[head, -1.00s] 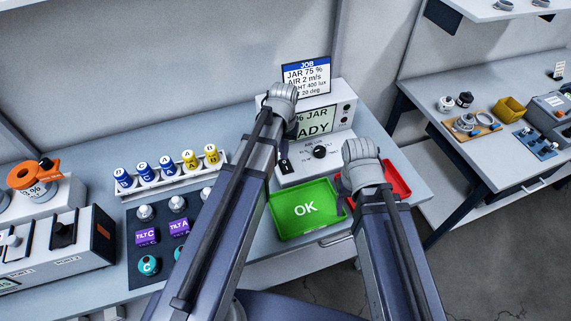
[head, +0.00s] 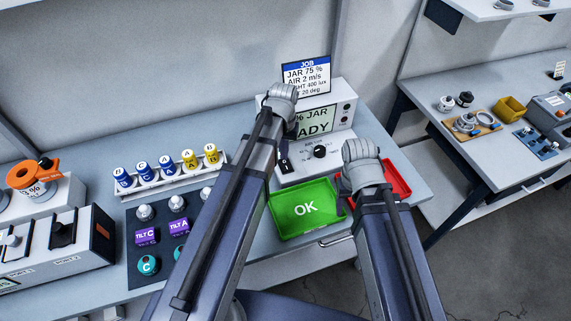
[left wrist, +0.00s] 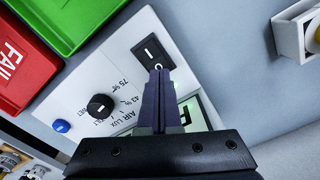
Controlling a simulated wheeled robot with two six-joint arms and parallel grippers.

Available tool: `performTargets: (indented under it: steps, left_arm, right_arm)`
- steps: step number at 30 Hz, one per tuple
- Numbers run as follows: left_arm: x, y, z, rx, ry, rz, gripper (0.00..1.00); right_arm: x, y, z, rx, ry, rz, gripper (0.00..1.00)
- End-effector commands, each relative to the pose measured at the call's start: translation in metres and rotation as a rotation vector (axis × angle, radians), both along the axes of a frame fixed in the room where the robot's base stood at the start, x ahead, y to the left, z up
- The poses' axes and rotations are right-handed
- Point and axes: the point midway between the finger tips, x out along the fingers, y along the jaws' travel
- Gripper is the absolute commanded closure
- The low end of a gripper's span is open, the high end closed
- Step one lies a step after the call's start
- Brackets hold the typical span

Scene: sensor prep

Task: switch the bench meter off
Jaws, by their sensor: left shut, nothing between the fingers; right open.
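The bench meter (head: 337,139) is a white box at the back of the bench with a lit display reading "JAR" and "READY", partly hidden by my left arm. Its black rocker switch (left wrist: 152,52), marked I and O, shows in the left wrist view. My left gripper (left wrist: 158,75) is shut and empty, its fingertips over the O end of the rocker, appearing to touch it. Which side of the rocker is pressed in I cannot tell. My right gripper (head: 347,189) is open, above the trays in front of the meter.
A black knob (left wrist: 100,106) and a blue button (left wrist: 61,126) sit on the same panel. A green OK tray (head: 290,226) and red FAIL tray (left wrist: 22,65) lie before the meter. A jar rack (head: 160,187) stands left. A job card (head: 306,76) stands behind.

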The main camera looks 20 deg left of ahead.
Motion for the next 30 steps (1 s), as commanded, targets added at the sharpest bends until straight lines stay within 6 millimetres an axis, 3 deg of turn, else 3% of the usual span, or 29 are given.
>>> performTargets:
  steps: [30]
  left_arm:
    - [0.000, 0.000, -0.015, 0.000, 0.000, 0.000, 1.00]
  right_arm:
    - [0.000, 0.000, -0.015, 0.000, 0.000, 0.000, 0.36]
